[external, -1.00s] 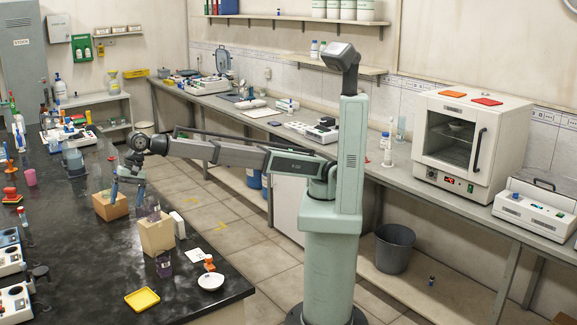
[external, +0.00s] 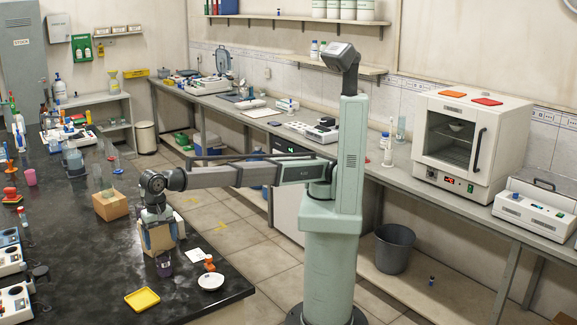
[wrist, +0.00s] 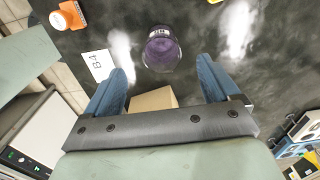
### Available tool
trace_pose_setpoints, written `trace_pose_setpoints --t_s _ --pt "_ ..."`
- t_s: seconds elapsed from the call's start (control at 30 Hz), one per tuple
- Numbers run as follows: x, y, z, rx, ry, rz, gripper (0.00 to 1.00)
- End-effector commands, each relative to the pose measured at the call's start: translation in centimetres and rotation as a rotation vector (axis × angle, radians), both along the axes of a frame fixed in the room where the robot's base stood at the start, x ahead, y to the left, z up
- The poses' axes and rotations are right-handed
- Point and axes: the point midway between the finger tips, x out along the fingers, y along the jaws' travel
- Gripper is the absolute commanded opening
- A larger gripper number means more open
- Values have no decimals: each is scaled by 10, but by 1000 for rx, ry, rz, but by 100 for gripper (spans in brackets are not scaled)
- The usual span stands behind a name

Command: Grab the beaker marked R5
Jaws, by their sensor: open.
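A small beaker with dark purple content (external: 164,267) stands on the black counter, just in front of a cardboard box (external: 161,238). In the wrist view the beaker (wrist: 161,52) lies beyond my fingertips, roughly centred between them; its white label is too small to read surely. My gripper (external: 160,238) points down over the box, fingers open and empty. In the wrist view the gripper (wrist: 161,72) shows both blue fingers apart, with part of the box between and below them. The purplish glass at the box top, seen earlier, is hidden behind my gripper.
A white card marked B4 (wrist: 98,64) and an orange item (wrist: 68,17) lie beside the beaker. A white dish (external: 210,282) and a yellow tray (external: 142,299) are nearer the counter edge. Another cardboard box (external: 110,204) stands behind left, with glassware around it.

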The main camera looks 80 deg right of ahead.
Motion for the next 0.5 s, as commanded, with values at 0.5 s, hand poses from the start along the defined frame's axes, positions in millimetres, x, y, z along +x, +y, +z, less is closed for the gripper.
trace_pose_setpoints --t_s 0.5 --pt "2 0 -54 1 1 0 89"
